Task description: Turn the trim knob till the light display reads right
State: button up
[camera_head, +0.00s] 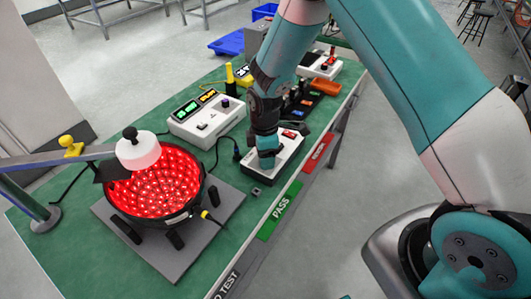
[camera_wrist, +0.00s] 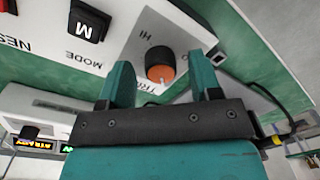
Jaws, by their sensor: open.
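In the head view, my gripper (camera_head: 267,158) is low over the control box (camera_head: 285,158) and hides the knob. A white instrument (camera_head: 205,127) has a green display (camera_head: 186,111) and an amber display (camera_head: 208,97), both too small to read surely. A round bowl of lights (camera_head: 155,188) glows red.
A white cylinder (camera_head: 138,152) hangs over the bowl on a grey arm. A red-lit switch (camera_head: 290,134) and a mode button (camera_wrist: 88,22) are near the knob. Behind my gripper are a dark rack (camera_head: 302,103) and an orange tray (camera_head: 325,86).

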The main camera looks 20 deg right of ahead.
jog(key=shift+c, duration=0.2)
jog(key=c, duration=0.9)
jog(key=shift+m, duration=0.3)
jog(key=m, duration=0.9)
jog(key=o, duration=0.9)
